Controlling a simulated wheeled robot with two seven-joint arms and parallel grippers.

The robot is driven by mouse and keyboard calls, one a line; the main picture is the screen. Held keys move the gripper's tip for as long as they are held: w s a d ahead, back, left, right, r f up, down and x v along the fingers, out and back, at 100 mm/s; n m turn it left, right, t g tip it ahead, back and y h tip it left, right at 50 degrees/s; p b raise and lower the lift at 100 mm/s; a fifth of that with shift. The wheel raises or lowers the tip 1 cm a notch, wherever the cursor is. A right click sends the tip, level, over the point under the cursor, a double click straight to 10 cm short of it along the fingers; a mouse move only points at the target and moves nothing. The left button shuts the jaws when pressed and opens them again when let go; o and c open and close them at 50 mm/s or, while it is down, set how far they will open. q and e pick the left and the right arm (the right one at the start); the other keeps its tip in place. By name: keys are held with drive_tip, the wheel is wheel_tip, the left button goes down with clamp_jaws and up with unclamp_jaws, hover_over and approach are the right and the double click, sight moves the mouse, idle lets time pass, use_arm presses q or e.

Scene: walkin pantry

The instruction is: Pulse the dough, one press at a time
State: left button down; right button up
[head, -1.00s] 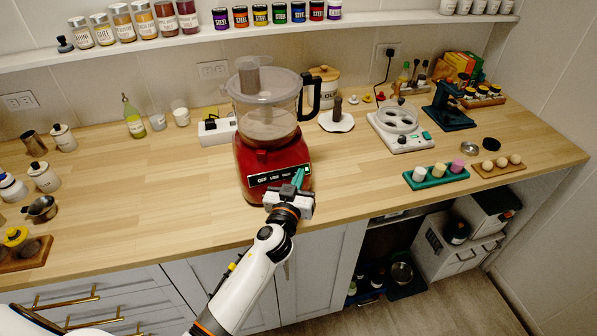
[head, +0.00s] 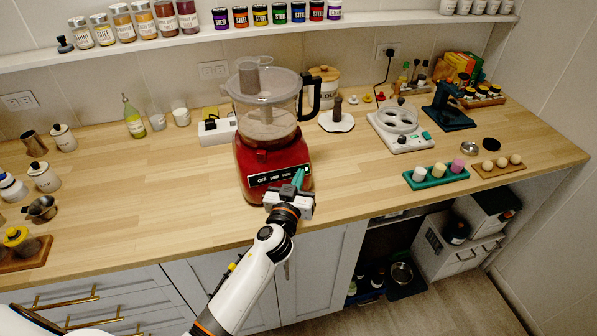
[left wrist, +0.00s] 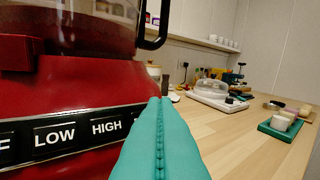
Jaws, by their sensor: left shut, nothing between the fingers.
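A red food processor (head: 262,160) with a clear lidded bowl (head: 268,105) stands on the wooden counter. Its dark button panel (head: 278,175) faces me, and the left wrist view shows the LOW (left wrist: 55,135) and HIGH (left wrist: 106,128) labels. My left gripper (head: 299,178) is shut and empty, its teal fingertips (left wrist: 160,120) at the right end of the panel. In the left wrist view the fingers cover the panel right of HIGH, so the button there is hidden. I cannot tell whether the tips touch it. Pale matter (head: 268,128) shows in the bowl. My right gripper is out of view.
A white scale-like appliance (head: 402,130) stands to the right. A green tray (head: 437,177) and a wooden egg holder (head: 498,166) sit near the front right edge.

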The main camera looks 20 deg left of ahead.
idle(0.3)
use_arm(q)
drive_tip(key=shift+w+a+f+b, duration=0.25)
drive_tip(key=shift+w+b, duration=0.05)
drive_tip(key=shift+b, duration=0.05)
drive_tip(key=shift+w+a+f+b, duration=0.2)
drive_tip(key=shift+b, duration=0.1)
idle(1.5)
drive_tip(key=shift+s+d+r+p, duration=0.3)
drive_tip(key=shift+s+d+r, duration=0.1)
drive_tip(key=shift+s+r, duration=0.1)
idle(0.4)
drive_tip(key=shift+s+d+r+p, duration=0.5)
drive_tip(key=shift+s+d+r, duration=0.2)
drive_tip(key=shift+s, duration=0.15)
drive_tip(key=shift+s+d+r+p, duration=0.45)
drive_tip(key=shift+s+d+r, duration=0.2)
drive_tip(key=shift+s, duration=0.2)
drive_tip(key=shift+a+f, duration=0.1)
drive_tip(key=shift+a, duration=0.1)
idle(1.2)
